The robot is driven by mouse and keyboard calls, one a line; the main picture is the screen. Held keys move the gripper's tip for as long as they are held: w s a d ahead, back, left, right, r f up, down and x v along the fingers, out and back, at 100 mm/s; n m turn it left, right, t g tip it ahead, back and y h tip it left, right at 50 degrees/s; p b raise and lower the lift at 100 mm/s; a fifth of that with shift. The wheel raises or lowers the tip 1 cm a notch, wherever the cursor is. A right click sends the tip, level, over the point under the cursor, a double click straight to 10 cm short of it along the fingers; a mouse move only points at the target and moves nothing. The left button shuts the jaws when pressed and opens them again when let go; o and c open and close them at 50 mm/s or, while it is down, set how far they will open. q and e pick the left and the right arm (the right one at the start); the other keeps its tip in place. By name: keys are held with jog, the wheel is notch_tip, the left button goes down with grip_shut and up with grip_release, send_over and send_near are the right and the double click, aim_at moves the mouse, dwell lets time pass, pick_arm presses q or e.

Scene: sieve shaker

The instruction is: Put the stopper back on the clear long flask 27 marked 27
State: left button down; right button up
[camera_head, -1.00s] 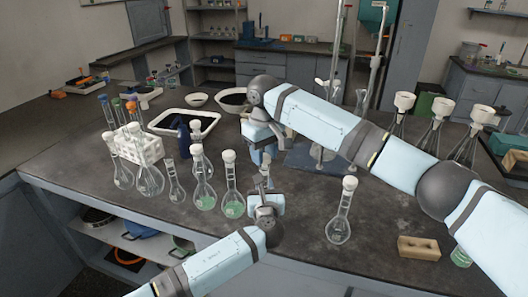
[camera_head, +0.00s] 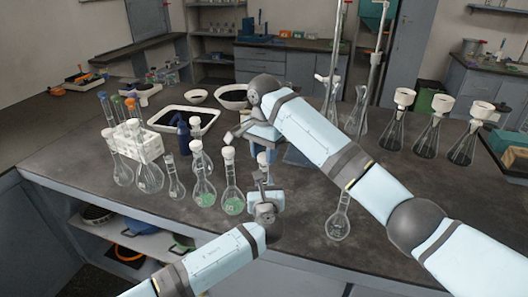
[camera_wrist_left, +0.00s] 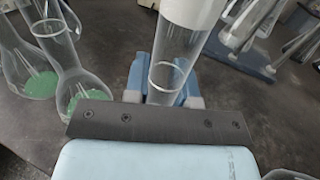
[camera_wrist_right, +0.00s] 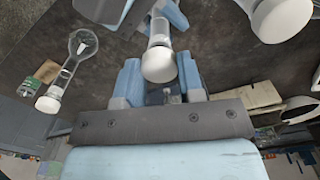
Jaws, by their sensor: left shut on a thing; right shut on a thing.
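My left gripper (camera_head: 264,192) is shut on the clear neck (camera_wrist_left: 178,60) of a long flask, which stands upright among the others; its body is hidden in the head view. A white stopper (camera_wrist_right: 158,66) shows between my right gripper's fingers (camera_wrist_right: 162,82), directly over that neck, and its white top shows in the head view (camera_head: 263,158). My right gripper is shut on this stopper. I cannot tell whether the stopper is seated in the mouth or just above it. The mark 27 is not readable.
Stoppered flasks with green liquid (camera_head: 233,205) stand close on the left, beside a white rack (camera_head: 140,146). Flasks with funnels (camera_head: 433,130) stand farther right.

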jog(key=m, duration=0.5)
jog(key=shift+s, duration=0.1)
jog(key=m, duration=0.8)
jog(key=shift+m, duration=0.4)
jog(key=o, duration=1)
jog(key=shift+c, duration=0.2)
jog(key=shift+r, duration=2.25)
jog(key=shift+c, duration=0.4)
